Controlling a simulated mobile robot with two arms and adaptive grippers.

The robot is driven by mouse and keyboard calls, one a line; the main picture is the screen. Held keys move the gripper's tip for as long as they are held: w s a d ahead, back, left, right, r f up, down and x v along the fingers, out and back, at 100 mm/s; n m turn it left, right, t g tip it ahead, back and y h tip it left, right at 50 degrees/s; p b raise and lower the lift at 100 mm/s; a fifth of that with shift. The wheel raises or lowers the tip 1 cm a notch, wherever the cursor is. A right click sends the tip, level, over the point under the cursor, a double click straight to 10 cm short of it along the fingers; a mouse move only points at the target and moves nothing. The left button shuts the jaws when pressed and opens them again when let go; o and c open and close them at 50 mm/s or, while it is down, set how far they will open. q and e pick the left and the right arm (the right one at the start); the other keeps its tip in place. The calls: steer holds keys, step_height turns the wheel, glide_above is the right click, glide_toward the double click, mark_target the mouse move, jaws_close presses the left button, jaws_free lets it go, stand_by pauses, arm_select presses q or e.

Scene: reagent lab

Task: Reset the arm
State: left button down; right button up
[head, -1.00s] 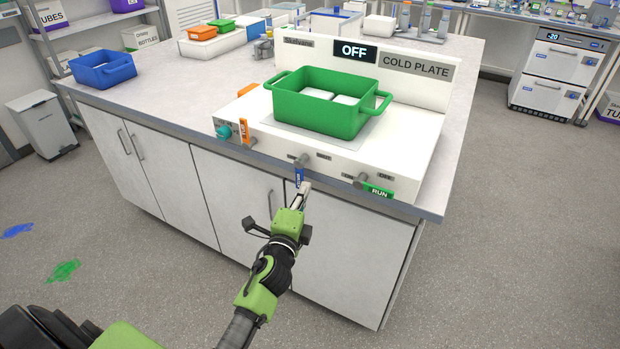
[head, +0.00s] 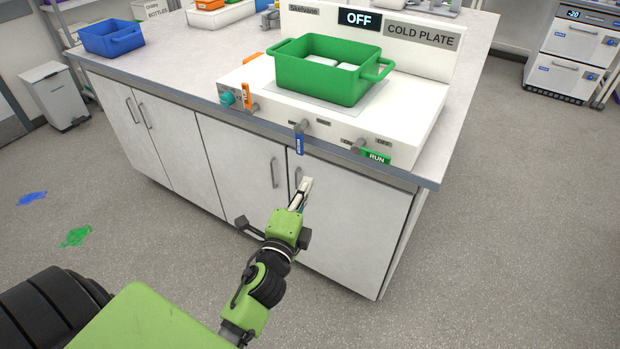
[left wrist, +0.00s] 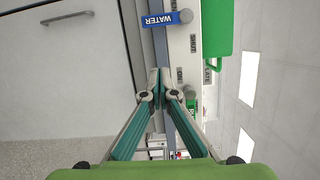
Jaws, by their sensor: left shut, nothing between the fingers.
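My left gripper (head: 303,187) is in front of the bench's cabinet doors, below the front edge of the cold plate (head: 420,118). Its fingers are together with nothing between them, as the left wrist view (left wrist: 160,82) also shows. It is apart from the blue tag (head: 299,144), which hangs from a knob on the cold plate's front and reads WATER in the left wrist view (left wrist: 165,18). The green RUN tag (head: 376,157) is at the right knob. The cold plate's display (head: 360,19) reads OFF. My right gripper is not in view.
A green bin (head: 318,79) with white items inside sits on the cold plate. An orange tag (head: 247,97) and teal knob (head: 228,98) are at its left end. A blue bin (head: 111,43) stands at the bench's left.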

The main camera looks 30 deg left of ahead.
arm_select(q)
steer(key=shift+s, duration=0.15)
stand_by(0.4)
steer(key=s+d+f+n+g+h, duration=0.1)
steer(key=s+d+f+n+g, duration=0.15)
steer(key=f, duration=0.95)
steer(key=s+d+f+n+g+h, duration=0.1)
steer(key=s+d+f+g, duration=0.2)
steer(key=f, duration=0.9)
steer(key=s+d+f+n+g+h, duration=0.15)
steer(key=s+f, duration=0.35)
steer(key=f, duration=0.7)
steer(key=s+f+n+g, duration=0.4)
steer(key=s+f+g, duration=0.1)
steer(key=s+f, duration=0.85)
steer(key=s+f+n+g, duration=0.2)
steer(key=s+f, duration=0.2)
steer(key=s, duration=0.6)
steer(key=s+a+f+n+g, duration=0.1)
steer(key=s+f+n+g, duration=0.1)
steer(key=s, duration=0.9)
steer(key=shift+s+a+f+n+g, duration=0.3)
steer(key=shift+f+n+g, duration=0.1)
steer(key=shift+f, duration=0.5)
steer(key=shift+w, duration=0.1)
